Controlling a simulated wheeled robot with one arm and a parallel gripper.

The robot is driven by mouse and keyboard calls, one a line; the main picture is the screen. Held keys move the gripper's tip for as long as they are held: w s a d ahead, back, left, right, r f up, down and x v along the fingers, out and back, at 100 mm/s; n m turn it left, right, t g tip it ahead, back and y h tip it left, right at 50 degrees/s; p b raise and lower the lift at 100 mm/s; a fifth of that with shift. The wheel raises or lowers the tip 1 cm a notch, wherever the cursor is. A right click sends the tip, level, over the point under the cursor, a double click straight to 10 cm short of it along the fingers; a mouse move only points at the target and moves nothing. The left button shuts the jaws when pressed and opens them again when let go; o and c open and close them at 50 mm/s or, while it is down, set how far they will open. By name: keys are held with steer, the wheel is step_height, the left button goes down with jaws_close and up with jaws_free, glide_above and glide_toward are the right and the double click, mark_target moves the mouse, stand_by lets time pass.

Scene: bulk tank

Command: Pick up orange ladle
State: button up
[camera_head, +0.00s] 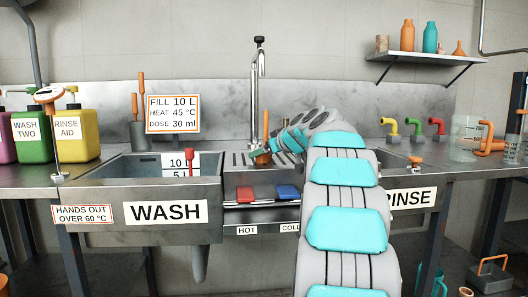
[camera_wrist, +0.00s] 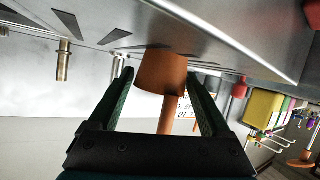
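In the wrist view, which looks upside down, the ladle's bowl (camera_wrist: 162,72) shows between my fingers, with the handle running down the picture. My gripper (camera_wrist: 160,78) is open, with one dark green finger on each side of the ladle. Small gaps show beside the bowl, and the fingers are clear of the handle. In the head view my gripper (camera_head: 281,150) is at the ladle, partly hiding it.
The WASH sink (camera_head: 150,185) is to the left, with a red-handled item at its edge. A grey holder (camera_head: 139,134) with orange handles and a sign (camera_head: 172,114) stand behind. Red (camera_head: 245,194) and blue (camera_head: 287,193) blocks sit below the drainboard. My arm covers part of the RINSE side.

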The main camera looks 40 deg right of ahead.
steer(key=c, duration=1.2)
steer(key=shift+r, duration=0.15)
steer(key=shift+r, duration=1.6)
steer(key=shift+s+d+r+b, duration=0.25)
steer(key=shift+s+d, duration=0.35)
steer(key=shift+s, duration=1.95)
steer(key=shift+s+d+r+b, duration=0.1)
steer(key=shift+s+d+r, duration=0.3)
steer(key=shift+s, duration=2.2)
steer(key=shift+s+d+r+b, duration=0.15)
steer(key=shift+s+d, duration=0.6)
steer(key=shift+s, duration=1.8)
steer(key=shift+s, duration=0.1)
